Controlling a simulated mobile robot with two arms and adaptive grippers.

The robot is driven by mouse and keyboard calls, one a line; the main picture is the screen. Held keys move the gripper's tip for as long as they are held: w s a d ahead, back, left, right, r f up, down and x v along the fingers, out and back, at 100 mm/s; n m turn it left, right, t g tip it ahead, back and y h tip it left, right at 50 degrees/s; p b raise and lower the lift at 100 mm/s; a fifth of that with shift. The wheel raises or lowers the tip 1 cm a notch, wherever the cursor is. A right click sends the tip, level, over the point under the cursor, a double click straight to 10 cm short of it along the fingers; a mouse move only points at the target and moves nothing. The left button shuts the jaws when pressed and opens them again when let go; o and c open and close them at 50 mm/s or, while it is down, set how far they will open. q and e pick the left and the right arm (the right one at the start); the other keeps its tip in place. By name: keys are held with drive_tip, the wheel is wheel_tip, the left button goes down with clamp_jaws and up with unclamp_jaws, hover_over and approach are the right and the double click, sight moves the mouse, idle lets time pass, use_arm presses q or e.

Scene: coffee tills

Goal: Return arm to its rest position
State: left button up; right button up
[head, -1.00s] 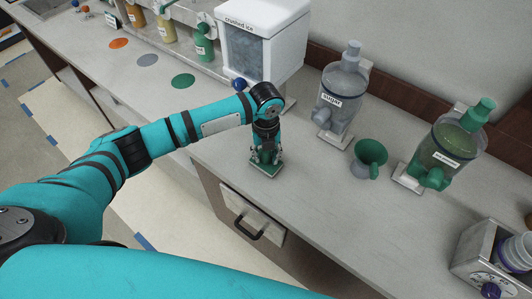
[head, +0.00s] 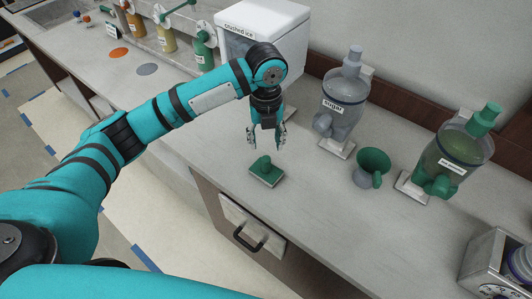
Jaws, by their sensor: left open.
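My left arm reaches in from the left in the head view, bent at the wrist. Its gripper (head: 267,144) points down over the counter and is open, with nothing between the fingers. My right gripper is not in view.
The grey counter (head: 318,206) holds a crushed ice bin (head: 240,45), a sugar dispenser (head: 342,103), a green and grey funnel-shaped cup (head: 371,167) and a green dispenser (head: 452,155). Syrup bottles (head: 165,33) stand at the back left. A drawer with a black handle (head: 249,240) is below.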

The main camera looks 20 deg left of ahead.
use_arm(q)
drive_tip(key=shift+r, duration=0.9)
